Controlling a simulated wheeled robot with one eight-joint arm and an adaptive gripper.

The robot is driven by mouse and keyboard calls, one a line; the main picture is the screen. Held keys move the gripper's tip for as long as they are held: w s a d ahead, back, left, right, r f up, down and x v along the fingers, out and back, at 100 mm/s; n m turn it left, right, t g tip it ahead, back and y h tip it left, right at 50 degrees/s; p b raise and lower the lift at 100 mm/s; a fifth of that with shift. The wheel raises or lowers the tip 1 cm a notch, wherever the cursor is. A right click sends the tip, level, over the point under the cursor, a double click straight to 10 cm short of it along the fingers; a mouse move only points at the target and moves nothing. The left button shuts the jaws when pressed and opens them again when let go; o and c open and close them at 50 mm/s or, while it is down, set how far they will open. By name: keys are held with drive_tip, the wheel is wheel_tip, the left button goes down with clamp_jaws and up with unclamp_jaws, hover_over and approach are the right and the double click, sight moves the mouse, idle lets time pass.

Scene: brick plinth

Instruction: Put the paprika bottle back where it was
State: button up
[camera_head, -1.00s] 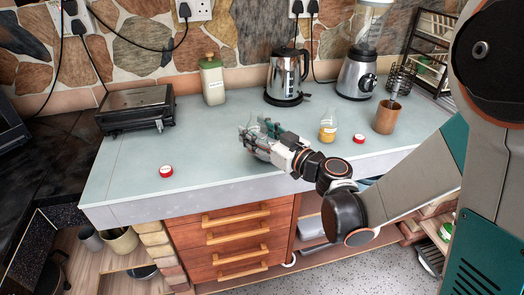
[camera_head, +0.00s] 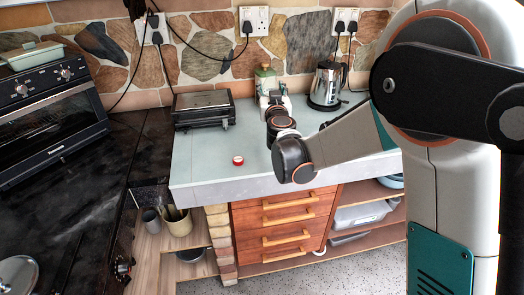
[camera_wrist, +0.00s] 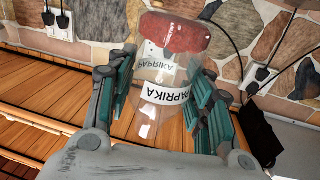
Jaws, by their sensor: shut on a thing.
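The paprika bottle (camera_wrist: 158,118) is clear, with a white label reading PAPRIKA and a dark red mass at its far end in the wrist view. My gripper (camera_wrist: 160,95) is shut on it, with teal-padded fingers on both sides. In the head view my gripper (camera_head: 273,100) is over the back of the pale counter (camera_head: 205,165), in front of the green bottle with a wooden cap (camera_head: 265,76). The paprika bottle cannot be made out there. Whether its base touches the counter cannot be told.
A red and white lid (camera_head: 238,160) lies on the counter. A dark grill (camera_head: 204,108) stands at the left and a kettle (camera_head: 326,86) at the right of my gripper. The left front counter is otherwise clear. A black oven (camera_head: 52,102) is at far left.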

wheel_tip(320, 180, down, 19)
drive_tip(key=b, duration=0.7)
drive_tip(key=shift+f, duration=0.1)
drive_tip(key=shift+f, duration=0.15)
drive_tip(key=o, duration=1.1)
drive_tip(key=s+d, duration=0.2)
drive_tip(key=s, duration=0.9)
drive_tip(key=shift+s+p, duration=0.3)
drive_tip(key=shift+s, duration=0.1)
